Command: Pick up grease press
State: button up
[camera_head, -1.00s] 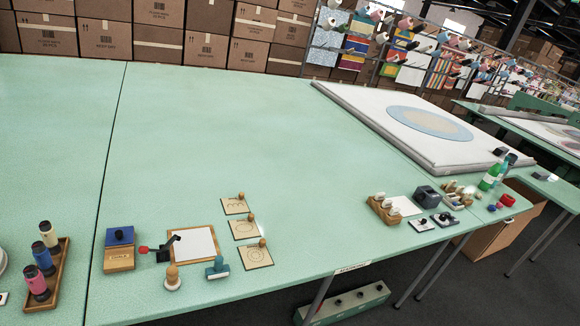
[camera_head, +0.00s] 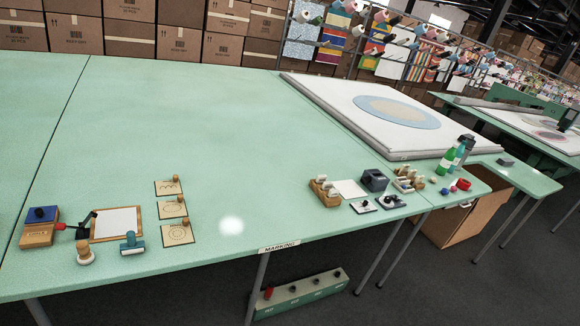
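I cannot tell for sure which item is the grease press; everything on the green table is small and far. At the near left are a wooden box with a blue top (camera_head: 40,226), a black lever tool with a red end (camera_head: 80,225), a wood-framed white pad (camera_head: 117,224), a wooden-knobbed stamp (camera_head: 84,252) and a teal-handled stamp (camera_head: 132,244). On the right are a dark box-shaped device (camera_head: 375,180) and two small black-knobbed pads, one being this pad (camera_head: 364,206). My gripper is not in view.
The green table (camera_head: 170,120) is clear in its middle. Three knobbed pattern plates (camera_head: 171,208) lie near the front. A white framed panel (camera_head: 340,100) and green bottles (camera_head: 447,160) are at right. Below the front edge is a green box with knobs (camera_head: 300,292). Cartons line the back.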

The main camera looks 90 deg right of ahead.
aim_at(268, 292)
jog(key=k, duration=1.25)
jog(key=z, duration=1.75)
jog(key=i, duration=0.5)
